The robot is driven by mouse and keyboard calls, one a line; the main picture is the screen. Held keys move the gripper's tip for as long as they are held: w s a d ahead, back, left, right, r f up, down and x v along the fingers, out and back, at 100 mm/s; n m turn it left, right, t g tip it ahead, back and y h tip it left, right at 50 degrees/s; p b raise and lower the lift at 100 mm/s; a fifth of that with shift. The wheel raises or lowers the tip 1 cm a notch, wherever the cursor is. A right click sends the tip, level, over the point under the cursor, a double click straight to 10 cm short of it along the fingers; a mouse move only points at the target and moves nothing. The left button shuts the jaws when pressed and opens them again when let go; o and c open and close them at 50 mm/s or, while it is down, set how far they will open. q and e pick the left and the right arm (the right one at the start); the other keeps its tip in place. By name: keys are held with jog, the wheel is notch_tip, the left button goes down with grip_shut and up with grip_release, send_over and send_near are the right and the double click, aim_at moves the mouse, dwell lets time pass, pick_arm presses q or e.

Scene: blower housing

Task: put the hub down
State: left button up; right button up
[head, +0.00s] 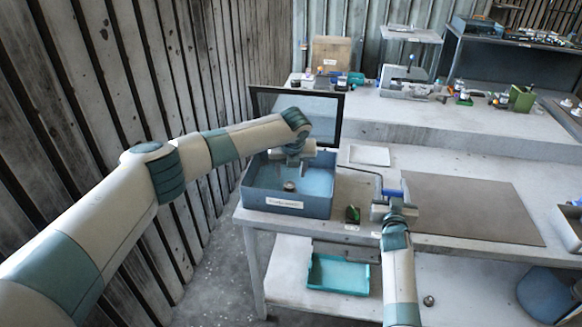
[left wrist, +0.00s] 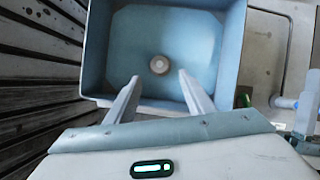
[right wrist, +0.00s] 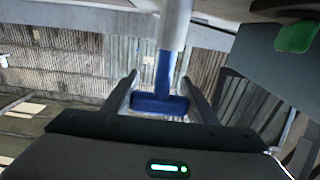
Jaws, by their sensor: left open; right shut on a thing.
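A small round metal piece, which looks like the hub (head: 289,186), lies on the floor of the blue bin (head: 287,204). The left wrist view shows it (left wrist: 159,64) beyond my fingertips and apart from them. My left gripper (left wrist: 158,85) is open and empty above the bin, pointing down into it. My right gripper (right wrist: 160,92) is shut on a blue T-shaped handle (right wrist: 160,103) on a grey shaft (right wrist: 175,25). In the head view the blue handle (head: 392,193) is at the bench's front, right of the bin.
A dark upright panel (head: 335,120) stands behind the bin. A white tray (head: 369,155) and a brown mat (head: 470,205) lie on the bench (head: 400,160). A teal tray (head: 338,275) is on the lower shelf. The slatted wall (head: 200,60) is close on the left.

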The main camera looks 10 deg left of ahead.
pick_arm(q)
jog(key=shift+v, duration=1.3)
pick_arm(e)
jog(key=shift+f, duration=0.1)
jog(key=shift+r, duration=0.2)
pick_arm(q)
jog(key=shift+w, duration=0.15)
pick_arm(e)
jog(key=shift+w+r, duration=0.15)
jog(key=shift+r, duration=2.3)
jog(key=o, duration=1.1)
jog(key=shift+d+f, duration=0.1)
jog(key=shift+f, duration=0.05)
jog(key=shift+s+f, duration=0.1)
jog(key=shift+s, duration=0.1)
jog(key=shift+s, duration=0.1)
